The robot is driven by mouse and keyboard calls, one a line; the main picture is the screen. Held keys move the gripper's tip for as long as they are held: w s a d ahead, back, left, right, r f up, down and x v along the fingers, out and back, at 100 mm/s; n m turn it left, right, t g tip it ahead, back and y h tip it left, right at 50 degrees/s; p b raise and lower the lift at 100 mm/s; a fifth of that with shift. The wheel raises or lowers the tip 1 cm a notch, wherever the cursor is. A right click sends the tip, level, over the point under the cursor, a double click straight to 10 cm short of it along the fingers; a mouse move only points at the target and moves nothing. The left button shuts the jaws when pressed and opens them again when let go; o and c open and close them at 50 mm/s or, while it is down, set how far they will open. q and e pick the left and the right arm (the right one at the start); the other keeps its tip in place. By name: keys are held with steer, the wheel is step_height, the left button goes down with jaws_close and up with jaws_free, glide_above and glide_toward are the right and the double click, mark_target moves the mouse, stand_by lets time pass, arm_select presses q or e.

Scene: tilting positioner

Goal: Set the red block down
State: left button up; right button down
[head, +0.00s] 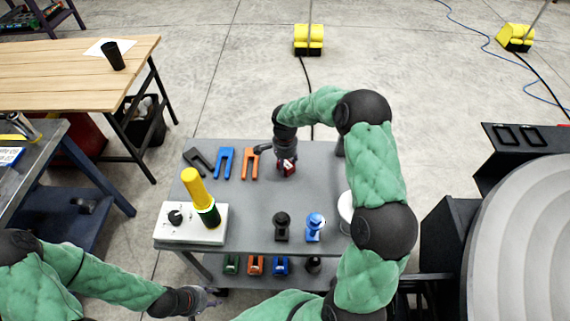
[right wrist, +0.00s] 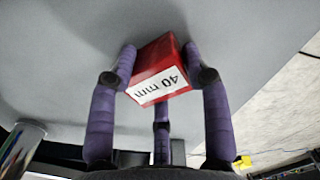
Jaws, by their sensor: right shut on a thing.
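The red block (right wrist: 158,67) has a white label reading "40 mm" and sits between the fingers of my right gripper (right wrist: 160,70) in the right wrist view. The fingers are shut on it. In the head view the red block (head: 286,167) shows under my right gripper (head: 286,159), over the far middle part of the grey table (head: 250,205). I cannot tell whether the block touches the table top. My left gripper (head: 205,300) is low at the front, off the table's near left side, and too small to tell open from shut.
Black, blue (head: 224,161) and orange (head: 250,162) forked pieces lie left of the block. A white box (head: 205,235) with a yellow-green cylinder stands at the left. Black (head: 282,225) and blue (head: 314,226) fixtures stand near the front edge. The table's middle is clear.

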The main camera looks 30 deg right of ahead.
mark_target(285, 163)
steer(key=shift+r, duration=0.1)
steer(key=c, duration=0.6)
jaws_free()
steer(key=shift+r, duration=0.15)
step_height(285, 163, up, 12)
steer(key=shift+f+p, duration=0.1)
steer(key=shift+p, duration=0.9)
